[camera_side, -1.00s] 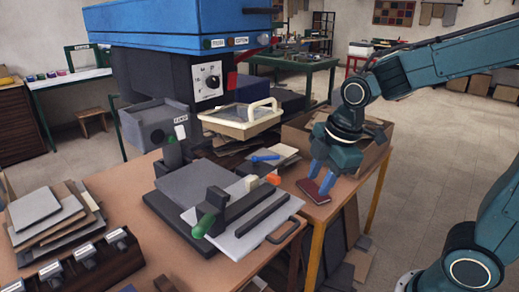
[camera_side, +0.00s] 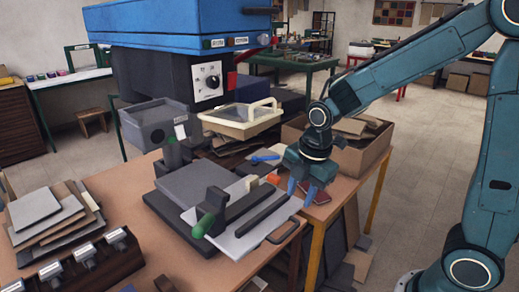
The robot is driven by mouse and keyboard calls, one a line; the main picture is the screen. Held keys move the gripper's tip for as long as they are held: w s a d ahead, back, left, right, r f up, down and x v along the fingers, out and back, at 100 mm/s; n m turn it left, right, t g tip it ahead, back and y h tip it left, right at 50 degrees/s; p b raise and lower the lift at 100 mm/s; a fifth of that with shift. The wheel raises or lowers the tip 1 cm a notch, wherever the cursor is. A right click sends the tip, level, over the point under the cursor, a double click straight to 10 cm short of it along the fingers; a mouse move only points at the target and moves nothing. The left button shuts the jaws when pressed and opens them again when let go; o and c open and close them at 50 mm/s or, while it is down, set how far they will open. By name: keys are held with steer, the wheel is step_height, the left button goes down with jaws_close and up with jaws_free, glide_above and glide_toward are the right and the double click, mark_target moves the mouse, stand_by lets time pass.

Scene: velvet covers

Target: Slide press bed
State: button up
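The press bed is a pale grey sliding plate (camera_side: 262,236) with a dark loop handle (camera_side: 282,231) at its front right edge. It sticks out over the table's front from a dark base (camera_side: 172,219). A dark bar, a clamp block and a green-tipped lever (camera_side: 203,225) sit on the plate. My gripper (camera_side: 299,196) points down, to the right of the plate and above and behind the loop handle. Its two blue fingers are apart with nothing seen between them.
The blue-topped press (camera_side: 180,22) stands behind the bed. Stacked boards (camera_side: 45,218) and a dark rack (camera_side: 95,265) are at left. Floor is open to the right.

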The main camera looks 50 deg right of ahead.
mark_target(289, 231)
steer(key=shift+w+f, duration=0.35)
steer(key=shift+f, duration=1.7)
steer(key=shift+w+f, duration=0.4)
steer(key=shift+f, duration=1.7)
steer(key=shift+w+f, duration=0.35)
steer(key=shift+f, duration=1.7)
jaws_close()
